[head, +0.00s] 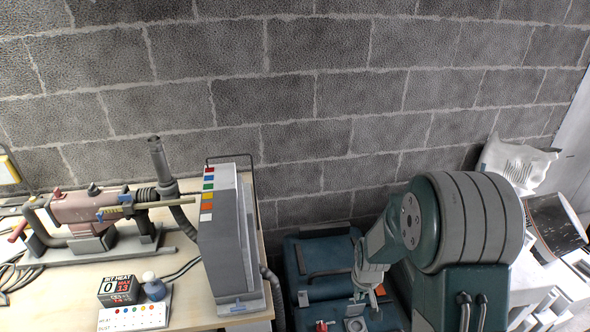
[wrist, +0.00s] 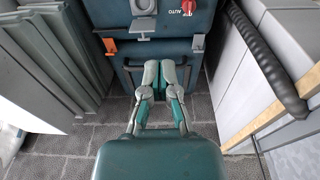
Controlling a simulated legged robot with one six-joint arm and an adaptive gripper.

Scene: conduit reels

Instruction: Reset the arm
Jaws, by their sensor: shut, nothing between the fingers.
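My gripper (wrist: 160,72) is in the lower middle of the wrist view, its two grey and teal fingers close together with nothing seen between them. In the head view my gripper (head: 373,296) hangs low at the end of my folded arm, just above a teal machine body (head: 325,258). In the wrist view the fingertips lie in front of that teal body (wrist: 130,66), which bears a dark handle; I cannot tell if they touch it.
A wooden-topped bench (head: 190,318) at the left holds a pinkish machine (head: 85,208), a grey cabinet (head: 226,240), a counter box (head: 121,290) and a small bottle (head: 153,287). A black hose (wrist: 268,62) runs at the right. Grey panels (wrist: 60,60) stand left. A block wall (head: 300,100) closes the back.

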